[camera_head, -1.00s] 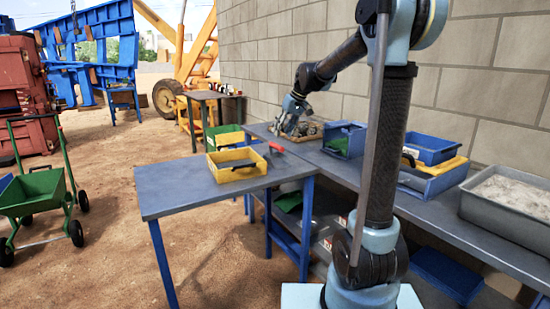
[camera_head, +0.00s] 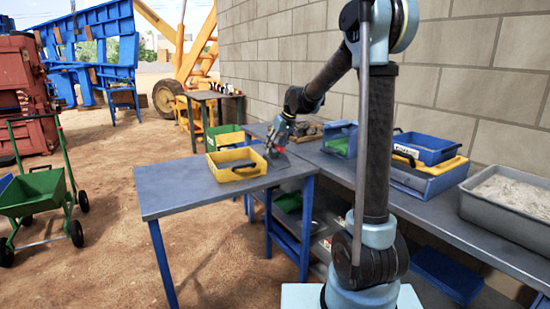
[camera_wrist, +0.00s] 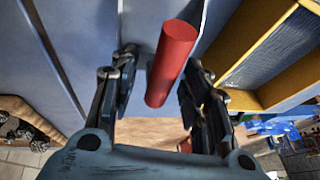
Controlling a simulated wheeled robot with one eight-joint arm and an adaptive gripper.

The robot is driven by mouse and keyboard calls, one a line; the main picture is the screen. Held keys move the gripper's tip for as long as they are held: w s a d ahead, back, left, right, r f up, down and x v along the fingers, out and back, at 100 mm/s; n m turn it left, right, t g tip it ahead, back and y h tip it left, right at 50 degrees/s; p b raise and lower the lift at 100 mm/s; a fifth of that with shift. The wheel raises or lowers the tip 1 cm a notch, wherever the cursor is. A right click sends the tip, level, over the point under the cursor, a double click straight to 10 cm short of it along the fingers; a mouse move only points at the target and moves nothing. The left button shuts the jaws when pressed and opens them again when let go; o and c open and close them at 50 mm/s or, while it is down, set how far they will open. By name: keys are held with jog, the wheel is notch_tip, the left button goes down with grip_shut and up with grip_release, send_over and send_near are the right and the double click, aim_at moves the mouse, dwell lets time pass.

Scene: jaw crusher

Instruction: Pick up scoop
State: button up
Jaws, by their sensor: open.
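The scoop shows by its red handle (camera_wrist: 172,62) in the wrist view, lying at a slant between the two fingers of my gripper (camera_wrist: 160,78). The fingers are apart, with a gap on each side of the handle. I cannot tell how far above or around the handle the fingertips are. The scoop's pan is not clear in the wrist view. In the head view my gripper (camera_head: 274,148) is low over the grey table, where it mostly hides the scoop.
A yellow bin (camera_head: 237,172) stands left of my gripper; its wall (camera_wrist: 262,48) is close at the right in the wrist view. A blue bin (camera_head: 340,138) and a tray of stones (camera_head: 309,131) stand on the bench behind. The table's front left is clear.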

grip_shut()
jog(key=shift+r, duration=0.1)
notch_tip(320, 180, up, 10)
jog(key=shift+f, duration=0.1)
dwell(0.6)
